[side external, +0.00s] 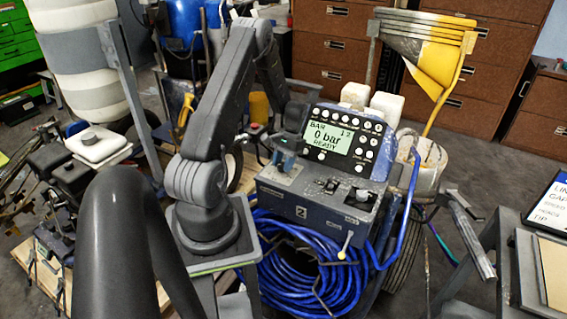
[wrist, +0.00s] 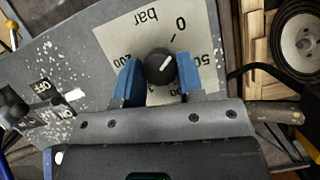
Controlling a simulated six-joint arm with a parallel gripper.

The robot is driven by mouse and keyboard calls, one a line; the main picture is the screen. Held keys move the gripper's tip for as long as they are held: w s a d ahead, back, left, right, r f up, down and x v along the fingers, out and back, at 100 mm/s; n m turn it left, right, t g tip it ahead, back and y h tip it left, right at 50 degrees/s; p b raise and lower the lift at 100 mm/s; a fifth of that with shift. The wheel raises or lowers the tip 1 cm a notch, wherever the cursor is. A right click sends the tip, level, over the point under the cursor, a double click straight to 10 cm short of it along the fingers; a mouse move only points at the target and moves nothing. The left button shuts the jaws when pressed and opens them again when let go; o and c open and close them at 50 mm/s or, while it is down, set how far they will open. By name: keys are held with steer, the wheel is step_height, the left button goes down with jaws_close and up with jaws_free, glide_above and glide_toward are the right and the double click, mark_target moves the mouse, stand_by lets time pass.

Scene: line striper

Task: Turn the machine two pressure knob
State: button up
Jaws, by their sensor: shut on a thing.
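The machine marked 2 (side external: 301,212) stands at centre in the side external view. Its display (side external: 327,137) reads 0 bar and READY. In the side external view my gripper (side external: 285,158) is at the panel's left end and the knob is hidden.
Switches (side external: 331,186) sit on the panel to the right of my gripper. A coiled blue hose (side external: 300,275) hangs below the panel. A small table with a sign (side external: 550,205) stands at right. A white-capped container (side external: 97,145) stands at left.

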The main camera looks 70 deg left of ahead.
steer(key=shift+n+h, duration=0.3)
steer(key=shift+n, duration=0.6)
steer(key=shift+t, duration=0.3)
steer(key=o, duration=0.9)
steer(key=v, duration=1.3)
steer(key=shift+a+r, duration=0.15)
steer(key=shift+r, duration=0.25)
